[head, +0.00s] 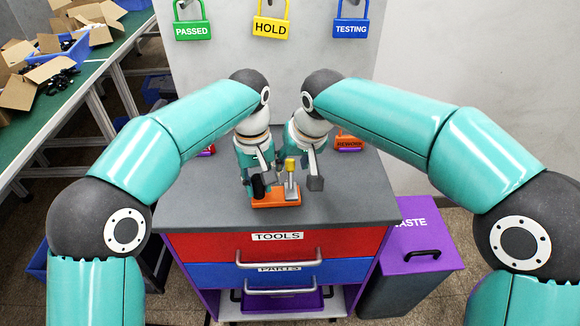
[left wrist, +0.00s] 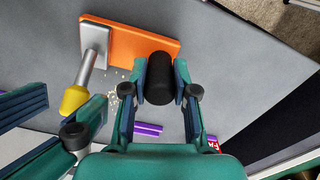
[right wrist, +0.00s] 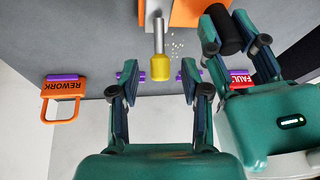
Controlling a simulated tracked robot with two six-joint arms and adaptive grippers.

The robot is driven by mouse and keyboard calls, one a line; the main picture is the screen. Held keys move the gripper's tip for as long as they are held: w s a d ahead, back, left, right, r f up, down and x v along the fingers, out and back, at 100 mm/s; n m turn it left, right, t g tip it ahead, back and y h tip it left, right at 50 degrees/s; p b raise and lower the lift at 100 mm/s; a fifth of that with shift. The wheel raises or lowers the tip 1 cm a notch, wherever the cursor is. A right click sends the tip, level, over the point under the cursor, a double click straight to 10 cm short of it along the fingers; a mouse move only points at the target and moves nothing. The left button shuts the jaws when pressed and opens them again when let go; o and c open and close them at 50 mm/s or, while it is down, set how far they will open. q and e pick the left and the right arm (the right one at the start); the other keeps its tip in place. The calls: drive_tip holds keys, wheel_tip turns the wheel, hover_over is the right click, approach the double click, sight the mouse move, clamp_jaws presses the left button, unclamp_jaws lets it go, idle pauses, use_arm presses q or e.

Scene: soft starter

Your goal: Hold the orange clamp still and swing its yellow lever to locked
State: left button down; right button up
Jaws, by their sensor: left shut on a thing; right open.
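The orange clamp (head: 276,199) lies on the grey cabinet top, with a black cylindrical grip (left wrist: 160,82) at one end and a metal lever with a yellow tip (head: 290,164) at the other. In the head view the lever stands up from its plate. My left gripper (head: 258,184) is shut on the black grip, one finger on each side in the left wrist view. My right gripper (right wrist: 160,80) is open, its fingers on either side of the yellow tip (right wrist: 161,68) in the right wrist view.
An orange REWORK padlock (right wrist: 62,87) and a red FAULT padlock (right wrist: 240,80) lie behind the clamp. PASSED, HOLD (head: 271,27) and TESTING padlocks are on the back panel. Pale specks lie near the lever. My two grippers are close together. The cabinet top's front is clear.

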sight(292, 165)
drive_tip(key=shift+x, duration=1.75)
clamp_jaws()
